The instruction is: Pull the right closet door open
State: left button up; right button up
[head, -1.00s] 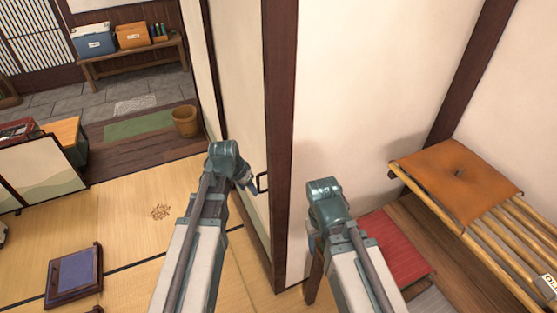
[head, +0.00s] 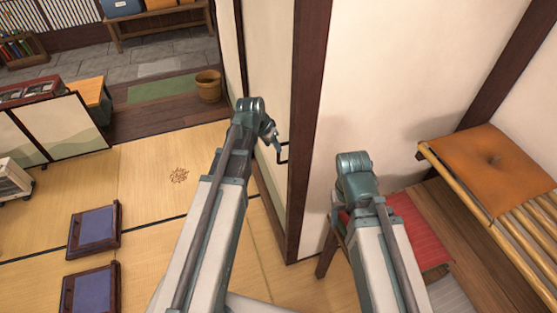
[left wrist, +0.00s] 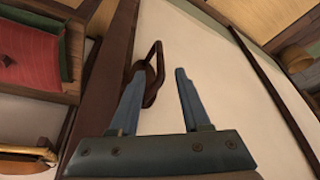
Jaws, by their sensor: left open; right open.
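The closet door (head: 262,55) is a pale panel in a dark frame, left of the dark corner post (head: 306,120). It looks shut. Its dark, bracket-shaped handle (head: 284,152) sits near the post. My left gripper (head: 276,138) is open right by the handle. In the left wrist view, my open left gripper (left wrist: 160,77) points at the pale door (left wrist: 225,60). The handle (left wrist: 156,62) shows just past the fingertips, nearer the left finger; I cannot tell if they touch. My right arm stands right of the post, its gripper hidden behind its wrist.
A red cushioned seat (head: 410,235) and a slatted bench with an orange cushion (head: 497,160) stand at the right. Blue floor cushions (head: 95,226) lie on the tatami (head: 150,165) at the left. A basket (head: 208,86) stands beyond. The tatami before the door is mostly clear.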

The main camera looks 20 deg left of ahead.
aim_at(279, 161)
pick_arm(q)
jog(key=b+x, duration=0.7)
jog(key=x, duration=0.2)
jog(key=shift+w+d+f+b, duration=0.1)
jog(key=shift+f+b, duration=0.2)
jog(key=shift+b, duration=0.1)
jog(key=shift+r, duration=0.1)
jog(key=shift+c, duration=0.3)
grip_shut()
dwell(0.6)
